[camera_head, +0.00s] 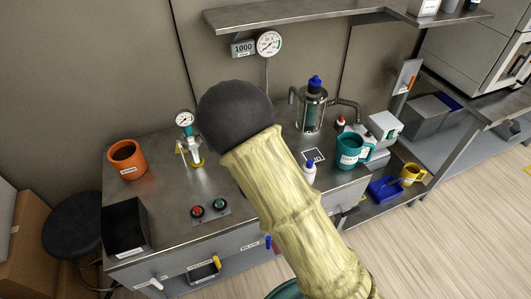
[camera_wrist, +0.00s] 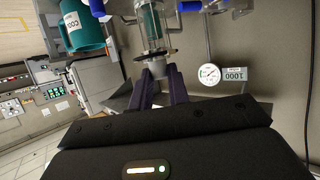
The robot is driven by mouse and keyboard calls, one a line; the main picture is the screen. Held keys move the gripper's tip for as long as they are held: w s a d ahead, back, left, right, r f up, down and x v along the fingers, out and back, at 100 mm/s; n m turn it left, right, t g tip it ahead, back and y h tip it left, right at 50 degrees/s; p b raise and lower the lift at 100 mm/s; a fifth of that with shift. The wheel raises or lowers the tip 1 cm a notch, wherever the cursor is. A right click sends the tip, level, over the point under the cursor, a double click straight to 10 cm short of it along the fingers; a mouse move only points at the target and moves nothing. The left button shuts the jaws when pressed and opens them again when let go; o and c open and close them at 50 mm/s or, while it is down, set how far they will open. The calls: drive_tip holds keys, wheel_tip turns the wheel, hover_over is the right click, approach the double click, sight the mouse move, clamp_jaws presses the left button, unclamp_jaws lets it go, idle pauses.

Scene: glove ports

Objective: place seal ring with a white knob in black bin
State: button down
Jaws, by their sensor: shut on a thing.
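In the wrist view, the tips of my gripper (camera_wrist: 160,88) are closed together on a small pale knob (camera_wrist: 158,68). A thin dark ring (camera_wrist: 155,53) shows just beyond the knob and seems joined to it, so it looks like the seal ring. It is held in front of a glass vessel, and I cannot tell whether they touch. In the head view, my arm hides the gripper and the ring. The black bin (camera_head: 124,228) stands at the left front corner of the metal bench (camera_head: 165,200). Its inside looks dark, and its contents cannot be seen.
An orange pot (camera_head: 127,160) stands behind the bin. A gauge stand (camera_head: 190,145) and a red and green button panel (camera_head: 208,209) lie nearer the middle. The glass vessel (camera_head: 311,108), a teal mug (camera_head: 348,152) and a small white bottle (camera_head: 309,172) stand to the right. A shelf (camera_head: 290,15) overhangs the back.

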drive_tip(key=s+d+f+n+y, duration=0.2)
drive_tip(key=d+f+n+y, duration=0.1)
drive_tip(key=d+f, duration=1)
drive_tip(key=shift+s+d+f+t+y, duration=0.2)
drive_tip(key=shift+d+t+y, duration=0.15)
drive_tip(key=shift+d, duration=0.75)
